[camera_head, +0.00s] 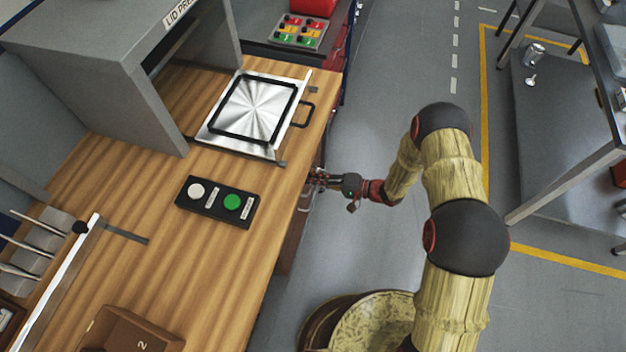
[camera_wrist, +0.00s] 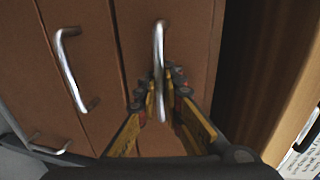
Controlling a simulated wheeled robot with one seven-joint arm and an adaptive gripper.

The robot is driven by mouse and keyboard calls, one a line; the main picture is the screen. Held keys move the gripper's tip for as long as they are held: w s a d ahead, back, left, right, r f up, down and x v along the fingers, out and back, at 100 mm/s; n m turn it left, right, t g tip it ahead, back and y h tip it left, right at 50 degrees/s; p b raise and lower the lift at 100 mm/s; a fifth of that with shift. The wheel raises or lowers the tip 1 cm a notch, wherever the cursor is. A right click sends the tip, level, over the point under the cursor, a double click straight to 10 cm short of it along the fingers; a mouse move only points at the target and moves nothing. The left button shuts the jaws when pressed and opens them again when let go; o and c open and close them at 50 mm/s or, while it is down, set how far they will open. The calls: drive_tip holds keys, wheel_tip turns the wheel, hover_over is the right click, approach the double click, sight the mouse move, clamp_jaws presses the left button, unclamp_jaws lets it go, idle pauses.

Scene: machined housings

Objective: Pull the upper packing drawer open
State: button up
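The upper packing drawer (camera_wrist: 190,42) is a brown front nearest the wooden bench top in the wrist view. It looks flush with the front beside it. Its silver bar handle (camera_wrist: 158,50) runs between the fingers of my gripper (camera_wrist: 159,94). The fingertips stand on either side of the handle, with a narrow gap seeming to show beside it. In the head view, my gripper (camera_head: 318,181) is at the bench's front edge; the drawer fronts are mostly hidden below the top there.
Another drawer handle (camera_wrist: 70,70) is to the left in the wrist view, with a further one (camera_wrist: 48,146) at lower left. The bench top (camera_head: 235,270) overhangs the drawers and carries a button box (camera_head: 217,202) and a metal plate (camera_head: 222,133). The floor (camera_head: 390,70) beyond my arm is clear.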

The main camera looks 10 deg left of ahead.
clamp_jaws()
drive_tip(key=shift+d, duration=0.1)
idle(0.4)
drive_tip(key=f+b+v, duration=0.2)
drive_tip(key=f+v, duration=0.1)
drive_tip(key=v, duration=1.2)
drive_tip(key=d+f+b+v, duration=0.1)
drive_tip(key=f+b+v, duration=0.1)
drive_tip(key=v, duration=1.4)
drive_tip(key=shift+s+d+f, duration=0.15)
drive_tip(key=shift+s+f, duration=0.15)
drive_tip(key=shift+f, duration=0.45)
drive_tip(key=o, duration=0.5)
unclamp_jaws()
